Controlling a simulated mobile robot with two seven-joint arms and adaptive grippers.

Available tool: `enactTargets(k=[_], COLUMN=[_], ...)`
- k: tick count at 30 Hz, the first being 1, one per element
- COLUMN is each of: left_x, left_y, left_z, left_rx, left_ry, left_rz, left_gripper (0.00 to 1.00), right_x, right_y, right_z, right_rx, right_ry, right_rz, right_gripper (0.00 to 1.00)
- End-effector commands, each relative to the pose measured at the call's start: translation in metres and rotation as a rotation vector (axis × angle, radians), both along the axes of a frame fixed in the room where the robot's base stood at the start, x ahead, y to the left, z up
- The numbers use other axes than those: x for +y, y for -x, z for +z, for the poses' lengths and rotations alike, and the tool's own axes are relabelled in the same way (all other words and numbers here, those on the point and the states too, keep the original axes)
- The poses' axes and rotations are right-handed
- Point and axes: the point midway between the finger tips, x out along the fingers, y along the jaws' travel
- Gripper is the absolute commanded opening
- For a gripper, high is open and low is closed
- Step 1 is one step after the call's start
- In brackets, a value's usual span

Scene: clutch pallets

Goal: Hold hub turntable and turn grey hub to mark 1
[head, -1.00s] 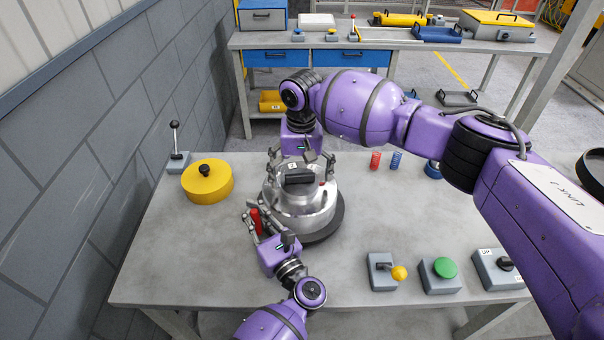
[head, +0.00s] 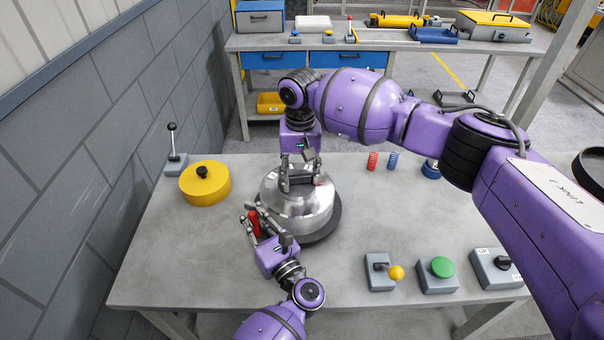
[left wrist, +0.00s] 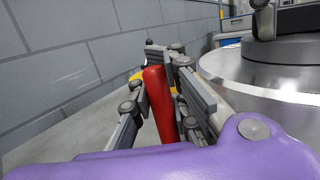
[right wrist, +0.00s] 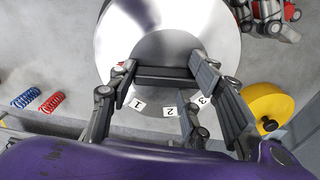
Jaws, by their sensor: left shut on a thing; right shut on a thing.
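The hub turntable is a shiny silver drum (head: 300,210) on a dark round base at the table's middle. My left gripper (head: 252,215) is shut on its upright red handle (left wrist: 160,105), left of the drum. My right gripper (head: 298,182) points down over the drum's top. Its fingers (right wrist: 163,85) are shut on a black bar (right wrist: 165,75) on the dark grey hub (right wrist: 168,47). White tags marked 1 (right wrist: 137,105), 2 (right wrist: 170,111) and 3 (right wrist: 203,99) lie along the hub's edge in the right wrist view. No pointer on the hub is clearly visible.
A yellow disc (head: 205,185) and a lever box (head: 176,163) stand at the left. Red (head: 373,161) and blue (head: 393,161) springs stand behind right. A yellow-knobbed box (head: 380,272), a green button box (head: 437,275) and a switch box (head: 496,268) line the front right.

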Motion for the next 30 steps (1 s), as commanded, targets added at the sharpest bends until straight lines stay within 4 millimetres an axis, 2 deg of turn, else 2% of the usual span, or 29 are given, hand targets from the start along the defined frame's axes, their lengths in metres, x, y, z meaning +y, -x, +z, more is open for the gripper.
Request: enactTargets(k=[1,5,21,24,30], left_x=[0.0030,0.0027,0.0020,0.0018,0.0017], left_y=[0.0026,0.0025,0.0020,0.0020,0.0019], left_z=[-0.0072,-0.0068,-0.0064,-0.0067,-0.0070], left_rx=[0.008,0.007,0.005,0.006,0.007], left_ry=[-0.003,-0.003,-0.003,-0.002,-0.002], left_rz=[0.007,0.007,0.005,0.004,0.004], left_gripper=[0.00,0.00,0.00,0.00,0.00], right_x=[0.0062,0.0068,0.0084,0.0080,0.0075], right_y=[0.0098,0.0099,0.0092,0.0091,0.0093], right_z=[-0.0189,-0.0196,-0.0193,-0.0193,-0.0193], right_rx=[0.024,0.025,0.024,0.024,0.026], right_ry=[-0.006,-0.008,-0.009,-0.007,-0.006], right_rz=[0.016,0.117,0.900,0.964,0.976], right_gripper=[0.00,0.00,0.01,0.01,0.01])
